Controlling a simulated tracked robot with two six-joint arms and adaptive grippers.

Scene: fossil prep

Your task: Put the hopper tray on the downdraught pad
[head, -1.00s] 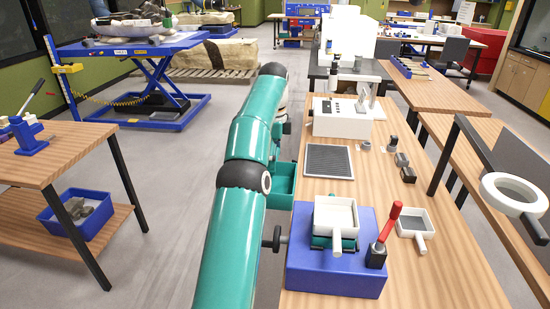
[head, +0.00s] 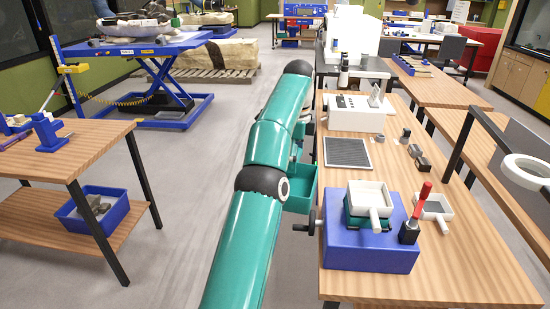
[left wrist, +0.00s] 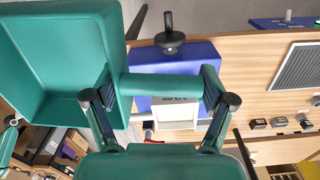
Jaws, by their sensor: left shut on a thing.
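A teal open-topped tray with a rod handle, apparently the hopper tray (head: 303,190), hangs beside the workbench's left edge in the head view. In the left wrist view the tray (left wrist: 62,50) fills the upper left. My left gripper (left wrist: 160,92) is shut on its handle (left wrist: 165,87); in the head view my teal arm largely hides the gripper. The downdraught pad, a dark ribbed panel (head: 347,153), lies bare on the bench beyond the tray and to its right. It also shows in the left wrist view (left wrist: 300,66). My right gripper is not in view.
A blue block (head: 370,257) with a side knob (head: 302,228) and a white handled tray (head: 381,196) on top stands nearer on the bench. A white machine (head: 356,114) stands behind the pad.

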